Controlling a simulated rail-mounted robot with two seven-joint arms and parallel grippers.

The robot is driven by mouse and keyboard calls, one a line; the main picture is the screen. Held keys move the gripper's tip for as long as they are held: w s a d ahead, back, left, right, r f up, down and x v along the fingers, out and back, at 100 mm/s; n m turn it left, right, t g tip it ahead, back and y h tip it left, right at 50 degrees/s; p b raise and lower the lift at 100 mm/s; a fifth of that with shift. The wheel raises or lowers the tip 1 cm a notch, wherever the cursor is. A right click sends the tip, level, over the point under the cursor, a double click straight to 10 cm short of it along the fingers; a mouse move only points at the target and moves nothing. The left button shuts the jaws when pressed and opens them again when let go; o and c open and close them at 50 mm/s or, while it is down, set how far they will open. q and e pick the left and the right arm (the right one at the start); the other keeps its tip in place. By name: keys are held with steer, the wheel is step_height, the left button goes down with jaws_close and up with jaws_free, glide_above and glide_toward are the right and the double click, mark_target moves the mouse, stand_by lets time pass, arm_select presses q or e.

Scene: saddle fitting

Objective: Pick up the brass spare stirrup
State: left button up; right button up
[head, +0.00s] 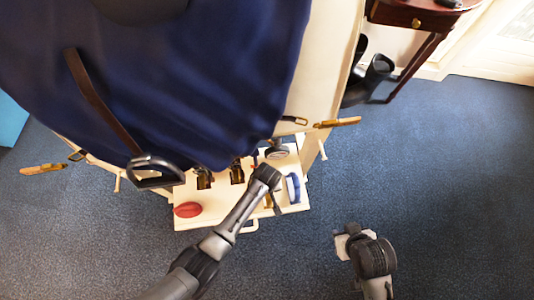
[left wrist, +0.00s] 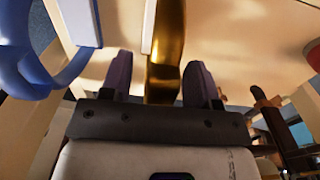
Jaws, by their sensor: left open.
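The brass stirrup (left wrist: 166,48) shows in the left wrist view as a gold upright bar between the two dark fingers of my left gripper (left wrist: 159,78). The fingers are open, one on each side of it, and I see no clear contact. In the head view my left gripper (head: 274,205) is low over the right part of the cream shelf (head: 222,212), and the wrist hides most of the brass piece (head: 267,201). My right gripper (head: 346,243) is out over the carpet, away from the shelf; its finger opening is unclear.
A blue ring-shaped thing (head: 293,188) is close right of my left gripper. A red oval item (head: 187,210), brown bottles (head: 237,174) and a round tin (head: 277,152) share the shelf.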

arm_select(q)
steer(key=shift+f, duration=0.15)
steer(key=shift+c, duration=0.3)
jaws_close()
stand_by(0.3)
